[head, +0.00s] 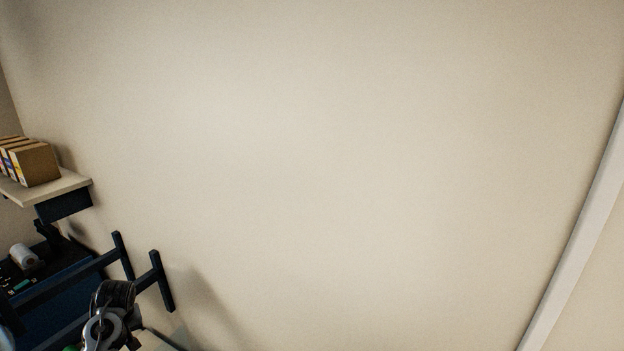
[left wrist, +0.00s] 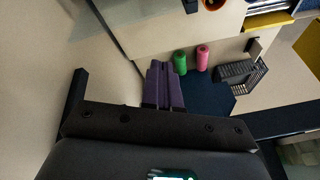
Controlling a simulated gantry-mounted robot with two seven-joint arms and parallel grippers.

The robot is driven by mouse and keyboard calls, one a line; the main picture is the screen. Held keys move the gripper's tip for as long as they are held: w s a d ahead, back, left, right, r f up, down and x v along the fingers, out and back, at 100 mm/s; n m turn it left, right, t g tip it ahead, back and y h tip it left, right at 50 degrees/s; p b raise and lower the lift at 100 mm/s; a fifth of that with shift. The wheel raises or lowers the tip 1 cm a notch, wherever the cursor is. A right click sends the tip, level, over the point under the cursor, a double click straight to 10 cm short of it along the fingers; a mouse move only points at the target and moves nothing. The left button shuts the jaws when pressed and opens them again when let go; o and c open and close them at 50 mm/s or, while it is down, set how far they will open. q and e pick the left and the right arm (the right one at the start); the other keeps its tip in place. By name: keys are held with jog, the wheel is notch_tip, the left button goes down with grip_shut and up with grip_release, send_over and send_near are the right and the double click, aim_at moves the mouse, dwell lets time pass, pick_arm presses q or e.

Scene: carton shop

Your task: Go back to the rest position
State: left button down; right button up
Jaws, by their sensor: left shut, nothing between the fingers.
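My left gripper (left wrist: 162,70) shows in the left wrist view as purple fingers pressed together, with nothing between them. Its fingertips point toward a dark blue surface (left wrist: 205,95) and appear apart from the things on it. I cannot make out the left gripper in the head view. My right gripper is in neither view.
A bare beige wall (head: 330,150) fills most of the head view. Brown cartons (head: 35,164) stand on a shelf (head: 68,185) at left, above dark rails (head: 75,275). A green roll (left wrist: 180,62), a pink roll (left wrist: 202,57) and a dark rack (left wrist: 240,74) lie beyond my fingers.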

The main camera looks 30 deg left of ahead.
pick_arm(q)
jog(key=s+d+f+m+t+h, duration=0.1)
jog(key=s+d+m, duration=0.3)
jog(key=d, duration=1.1)
jog(key=s+d+f+m+t+h, duration=0.1)
jog(key=s+d+f+m, duration=0.3)
jog(key=d, duration=1.2)
jog(key=s+d+f+m+t+h, duration=0.1)
jog(key=s+d+m, duration=0.4)
jog(key=d, duration=1.1)
jog(key=shift+f+m+t+h, duration=0.4)
jog(key=shift+f+m+h, duration=0.3)
jog(key=shift+f+m, duration=0.4)
jog(key=shift+d, duration=0.1)
